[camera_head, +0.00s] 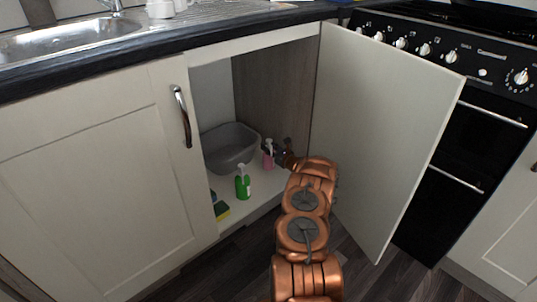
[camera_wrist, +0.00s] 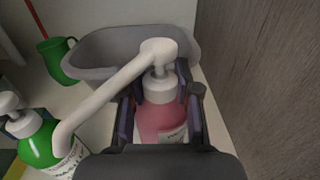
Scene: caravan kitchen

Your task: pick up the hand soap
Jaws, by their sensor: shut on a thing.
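The hand soap (camera_wrist: 160,120) is a pink bottle with a white pump top, seen large in the wrist view. It stands upright on the cupboard floor and also shows in the head view (camera_head: 268,161). My gripper (camera_wrist: 160,108) has a finger on each side of the bottle's upper body, shut on it. In the head view my arm reaches into the open cupboard, and my gripper (camera_head: 281,157) is at the bottle's right side. The bottle's lower part is hidden by my gripper in the wrist view.
A grey basin (camera_head: 230,146) stands behind the soap. A green pump bottle (camera_head: 242,184) and a sponge (camera_head: 221,209) are to the left. The open door (camera_head: 385,130) stands right of my arm. The cupboard's side wall (camera_wrist: 250,70) is close on the right.

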